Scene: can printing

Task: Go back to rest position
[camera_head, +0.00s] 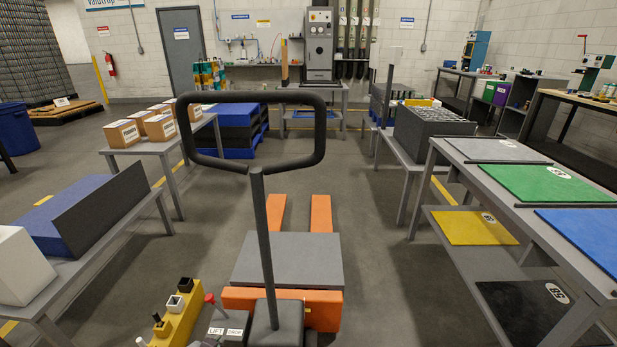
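Neither of my grippers shows in the head view. A pallet jack with orange forks (321,213) and a dark loop handle (250,97) stands in front of me. A grey slab (287,261) lies across its forks. At the lower left is a yellow block (181,318) with small square sockets. A red knob (210,299) and plates marked LIFT and DROP sit beside it.
A left table carries a blue block (75,208) and a white box (22,266). Cardboard boxes (122,133) stand on a table behind. The right table (482,200) holds grey, green and blue mats. Open floor (378,275) lies between the jack and right table.

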